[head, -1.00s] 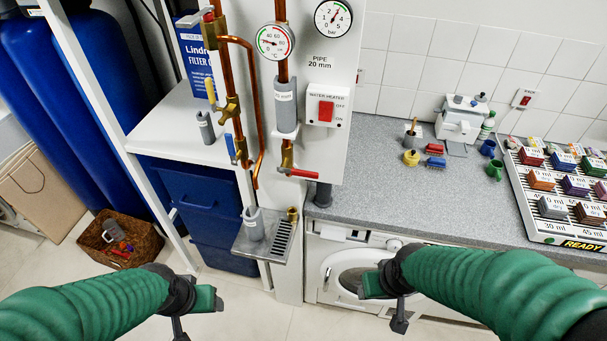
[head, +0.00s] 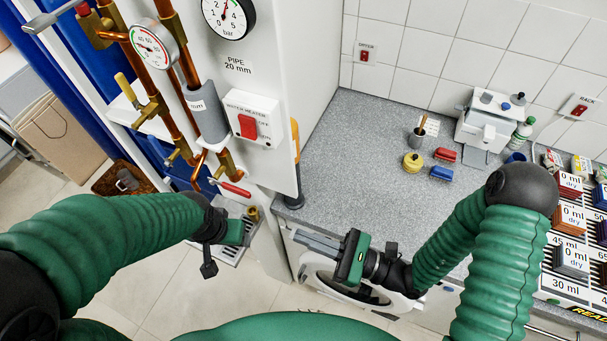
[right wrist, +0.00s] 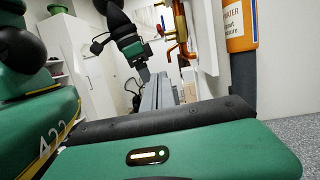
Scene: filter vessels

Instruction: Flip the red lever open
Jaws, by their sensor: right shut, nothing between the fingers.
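The red lever (head: 235,189) sits on the brass valve (head: 226,168) at the foot of the copper pipe, below the grey sleeve. It points out to the right and slightly down. My right gripper (head: 298,239) is shut and empty, apart from the lever, lower and to its right, with its fingers pointing left. In the right wrist view its grey fingers (right wrist: 160,90) point ahead towards the panel and pipes. My left gripper (head: 245,232) is just below the lever in the picture, apparently not holding it; its fingers are too unclear to judge.
The water heater box (head: 250,118) with a red switch is on the white panel above the lever. A drip tray (head: 230,252) is below, partly hidden by my left arm. The grey counter (head: 350,160) is clear near the panel. An orange cylinder (right wrist: 238,25) stands beside the panel.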

